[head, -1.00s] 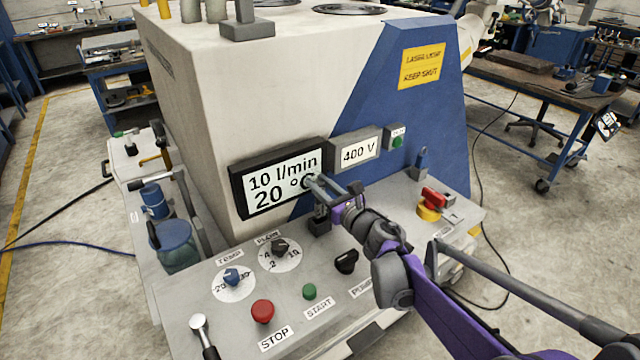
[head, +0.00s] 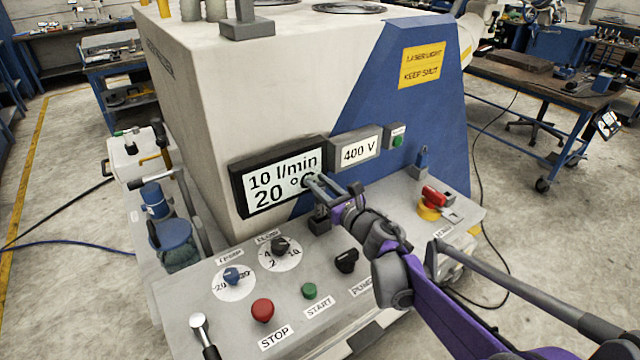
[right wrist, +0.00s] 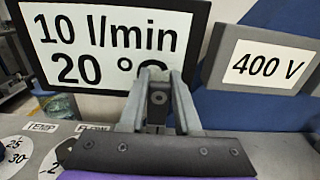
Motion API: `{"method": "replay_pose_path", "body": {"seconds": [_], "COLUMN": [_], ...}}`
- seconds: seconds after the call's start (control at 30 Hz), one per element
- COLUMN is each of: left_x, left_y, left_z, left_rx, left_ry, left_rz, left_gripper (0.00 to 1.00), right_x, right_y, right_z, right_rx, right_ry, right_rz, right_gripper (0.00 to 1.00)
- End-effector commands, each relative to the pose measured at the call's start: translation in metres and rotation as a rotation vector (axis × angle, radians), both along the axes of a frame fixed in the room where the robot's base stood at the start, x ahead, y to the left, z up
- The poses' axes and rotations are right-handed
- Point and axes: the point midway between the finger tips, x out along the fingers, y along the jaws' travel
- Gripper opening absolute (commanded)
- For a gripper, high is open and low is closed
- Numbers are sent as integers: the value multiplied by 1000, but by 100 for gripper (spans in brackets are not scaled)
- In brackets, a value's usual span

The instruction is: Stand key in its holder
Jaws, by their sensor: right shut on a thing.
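My right gripper (head: 312,182) is shut on a small dark piece, which looks like the key. In the right wrist view the key (right wrist: 157,97) sits between the two grey fingers and shows a round hole; its lower part is hidden. A dark block (head: 320,223), which looks like the holder, stands on the panel just below the gripper. I cannot tell whether the key touches or sits in it. My left gripper is not in view.
The display box (head: 270,178) stands close behind the fingertips, with the 400 V box (head: 354,149) to its right. On the sloped panel are a red stop button (head: 262,310), a green start button (head: 309,291), dials and a red-yellow switch (head: 432,203).

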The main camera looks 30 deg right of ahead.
Motion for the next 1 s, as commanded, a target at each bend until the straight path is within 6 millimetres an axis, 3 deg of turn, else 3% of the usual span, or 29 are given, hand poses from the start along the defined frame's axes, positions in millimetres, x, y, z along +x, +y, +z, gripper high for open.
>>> {"method": "replay_pose_path", "body": {"seconds": [1.0], "left_x": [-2], "left_y": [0], "left_z": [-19], "left_rx": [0], "left_ry": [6], "left_rz": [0], "left_gripper": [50], "right_x": [0], "right_y": [0], "right_z": [-26], "right_rx": [0], "right_ry": [0], "right_rz": [0], "right_gripper": [0]}}
